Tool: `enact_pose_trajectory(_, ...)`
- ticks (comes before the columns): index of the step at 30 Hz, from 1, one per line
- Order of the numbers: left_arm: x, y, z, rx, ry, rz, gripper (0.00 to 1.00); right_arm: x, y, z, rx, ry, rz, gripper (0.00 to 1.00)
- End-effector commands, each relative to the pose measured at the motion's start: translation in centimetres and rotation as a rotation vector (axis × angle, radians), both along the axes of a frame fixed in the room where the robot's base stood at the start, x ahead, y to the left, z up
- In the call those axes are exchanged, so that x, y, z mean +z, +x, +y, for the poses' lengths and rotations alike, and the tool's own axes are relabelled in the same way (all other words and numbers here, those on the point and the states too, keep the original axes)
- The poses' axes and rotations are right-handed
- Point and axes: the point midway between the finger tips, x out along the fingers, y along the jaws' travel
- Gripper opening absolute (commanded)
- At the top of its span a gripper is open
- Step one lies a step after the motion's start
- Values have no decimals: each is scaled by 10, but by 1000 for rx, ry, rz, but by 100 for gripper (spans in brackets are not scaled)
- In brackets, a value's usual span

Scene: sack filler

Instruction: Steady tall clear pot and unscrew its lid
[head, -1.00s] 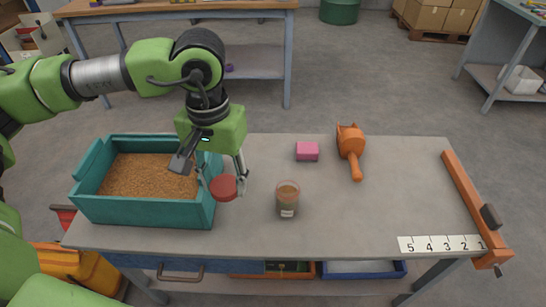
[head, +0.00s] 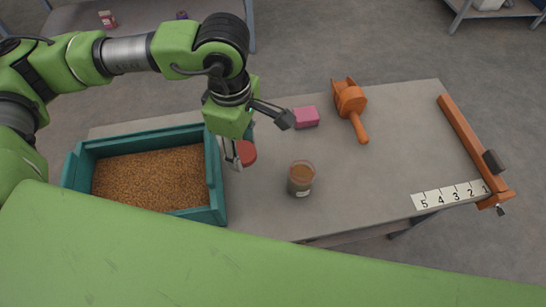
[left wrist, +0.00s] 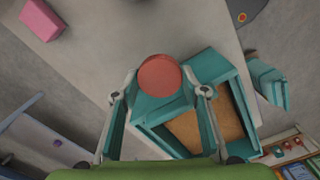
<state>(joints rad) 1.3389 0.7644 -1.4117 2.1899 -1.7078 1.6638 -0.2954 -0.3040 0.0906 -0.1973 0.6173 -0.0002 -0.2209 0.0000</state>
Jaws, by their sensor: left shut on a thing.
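The clear pot (head: 300,181) stands upright and uncovered on the table, with brown contents inside. A round red lid (head: 247,153) is away from it, to its upper left beside the bin. My left gripper (head: 259,142) is shut on the lid, its fingers to either side of it. In the left wrist view the lid (left wrist: 159,76) shows between the fingertips (left wrist: 164,88); the pot is not seen there. Nothing grips the pot. My right gripper is not in view.
A teal bin (head: 215,175) of brown grain stands at the left. A pink block (head: 306,117) and an orange scoop (head: 350,101) lie at the back. A number strip (head: 450,195) and an orange bar (head: 462,135) are at the right. Table right of the pot is clear.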

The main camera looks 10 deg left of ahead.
Motion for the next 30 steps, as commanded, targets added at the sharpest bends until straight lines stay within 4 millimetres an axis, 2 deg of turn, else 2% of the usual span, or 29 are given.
enact_pose_trajectory(15, -14, -38, -50, 1005, -1, 6, 15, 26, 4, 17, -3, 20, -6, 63)
enact_pose_trajectory(24, -16, -62, -80, 1595, 1, 6, 15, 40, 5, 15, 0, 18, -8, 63)
enact_pose_trajectory(30, -15, -75, -95, 1917, 1, 5, 15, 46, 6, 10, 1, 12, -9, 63)
